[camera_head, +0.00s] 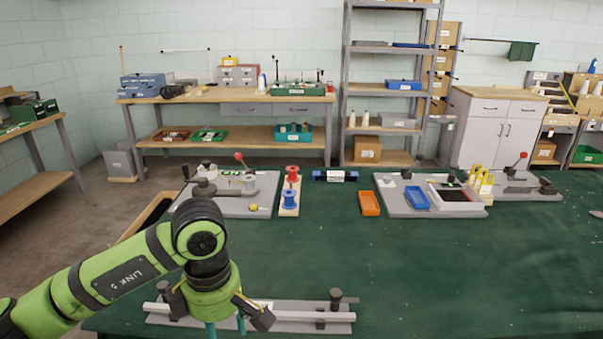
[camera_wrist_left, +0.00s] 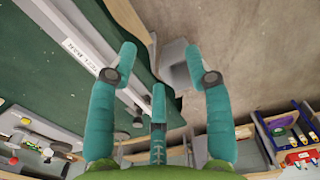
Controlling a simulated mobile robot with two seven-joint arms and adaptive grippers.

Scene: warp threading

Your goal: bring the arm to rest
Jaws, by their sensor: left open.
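My left arm, green with black joints, comes in from the left in the head view. Its gripper (camera_head: 226,328) points down at the table's near edge, in front of or over a grey base plate with a long pale bar (camera_head: 300,316). The fingertips are cut off by the bottom of the head view. In the left wrist view the teal fingers of the left gripper (camera_wrist_left: 160,65) are spread apart, with nothing between them. The pale bar with a white label (camera_wrist_left: 82,52) shows beside them at the upper left. My right gripper is in neither view.
The green table (camera_head: 430,270) is clear at centre and right. Farther back stand a grey fixture with a red-knobbed lever (camera_head: 238,208), red and blue spools (camera_head: 291,197), an orange tray (camera_head: 369,203) and a fixture with a blue tray (camera_head: 416,198). Bare floor (camera_head: 60,225) lies left.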

